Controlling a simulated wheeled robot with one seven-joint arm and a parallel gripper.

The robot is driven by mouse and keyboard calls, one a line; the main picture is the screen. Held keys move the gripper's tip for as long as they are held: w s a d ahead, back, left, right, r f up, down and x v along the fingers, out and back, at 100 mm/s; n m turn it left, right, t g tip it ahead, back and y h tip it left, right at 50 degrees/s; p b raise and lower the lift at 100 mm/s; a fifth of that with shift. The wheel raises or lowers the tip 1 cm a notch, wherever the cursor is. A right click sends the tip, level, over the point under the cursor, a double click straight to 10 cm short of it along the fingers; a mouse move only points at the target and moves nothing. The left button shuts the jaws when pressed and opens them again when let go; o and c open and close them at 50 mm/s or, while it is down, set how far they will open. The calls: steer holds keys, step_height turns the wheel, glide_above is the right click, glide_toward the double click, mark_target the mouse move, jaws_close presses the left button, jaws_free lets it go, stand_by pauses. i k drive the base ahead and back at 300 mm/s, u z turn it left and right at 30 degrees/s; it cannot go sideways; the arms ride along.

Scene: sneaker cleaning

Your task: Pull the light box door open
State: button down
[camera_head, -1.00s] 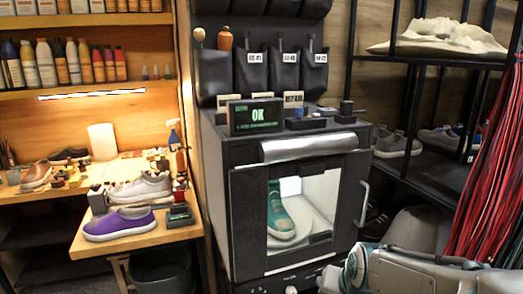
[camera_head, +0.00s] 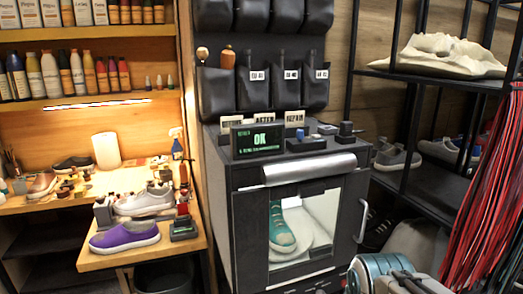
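The light box (camera_head: 248,216) is a dark cabinet in the middle of the view, with a grey-silver top edge bar. Its door (camera_head: 351,200) has a dark frame around a window and appears shut. A vertical metal handle (camera_head: 363,221) is on the door's right side. A teal sneaker (camera_head: 281,229) stands on a white round plate (camera_head: 292,247) inside, seen through the window. Part of my arm shows at the lower right, below and right of the handle. My gripper's fingers are not visible.
A display reading OK (camera_head: 257,139) stands on the box top. A wooden bench (camera_head: 110,258) at left holds a purple shoe (camera_head: 124,236) and a grey sneaker (camera_head: 145,200). A dark shelf rack (camera_head: 430,188) and red cords (camera_head: 489,190) stand at right.

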mark_target(251, 208)
steer(key=z, duration=0.5)
steer(key=k, duration=0.6)
steer(key=z, duration=0.85)
steer(key=i, duration=1.25)
steer(key=u, duration=0.9)
